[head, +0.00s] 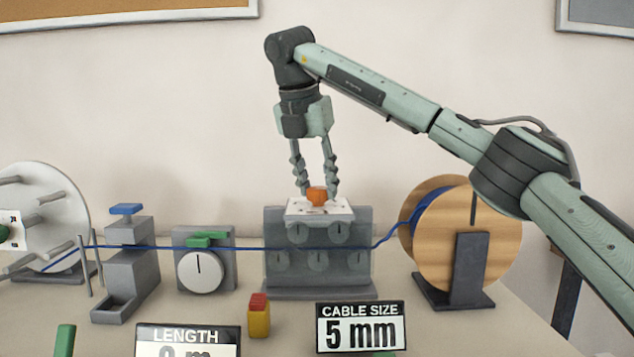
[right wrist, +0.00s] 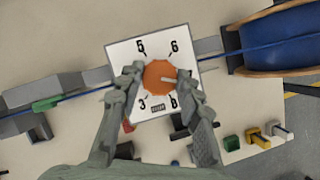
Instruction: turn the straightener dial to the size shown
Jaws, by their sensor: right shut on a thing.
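The straightener (head: 320,262) is a grey block with rollers and a white dial plate (head: 300,207) on top. Its orange knob (head: 317,194) is held between the fingers of my right gripper (head: 316,190), which comes down from above. In the right wrist view the knob (right wrist: 158,77) sits between both fingertips. The plate shows 5 at upper left, 6 at upper right, 3 at lower left and 8 at lower right. The knob's pale pointer line points right, between 6 and 8. The size sign (head: 360,327) reads "CABLE SIZE 5 mm". My left gripper is not in view.
A blue cable (head: 245,248) runs from the wooden spool (head: 468,250) through the straightener to the white reel (head: 50,205). A grey unit with a white gauge (head: 200,272) and a grey press (head: 130,262) stand left. A red-and-yellow block (head: 259,318) stands in front.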

